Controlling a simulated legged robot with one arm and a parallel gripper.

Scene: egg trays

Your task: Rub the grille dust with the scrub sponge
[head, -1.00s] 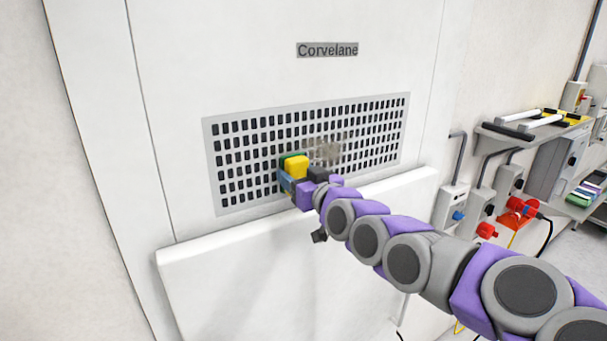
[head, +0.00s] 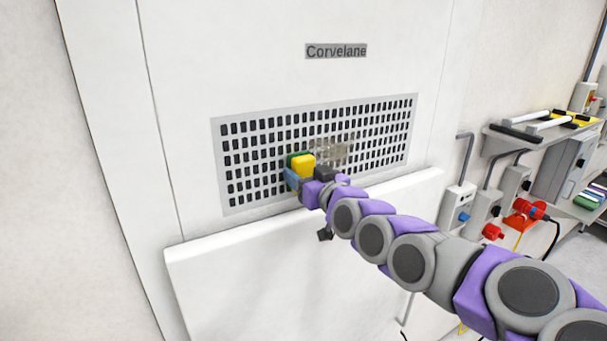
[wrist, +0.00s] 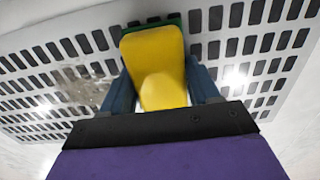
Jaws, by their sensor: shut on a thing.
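The scrub sponge (head: 303,166) is yellow with a green layer on its far side. My gripper (head: 299,178) is shut on it, and its blue fingers flank the sponge in the wrist view, where the sponge (wrist: 155,65) fills the middle. The green side faces the grille (head: 250,150), a light panel with rows of dark slots. I cannot tell whether the sponge touches it. The grille dust (head: 336,152) is a grey-brown smudge just right of the sponge in the head view. In the wrist view the dust (wrist: 84,88) shows left of the sponge.
A white ledge (head: 310,232) juts out below the grille. A "Corvelane" label (head: 336,51) is above it. At the right are wall boxes with blue and red plugs (head: 492,232) and a shelf (head: 530,135) with white rods. The panel around the grille is clear.

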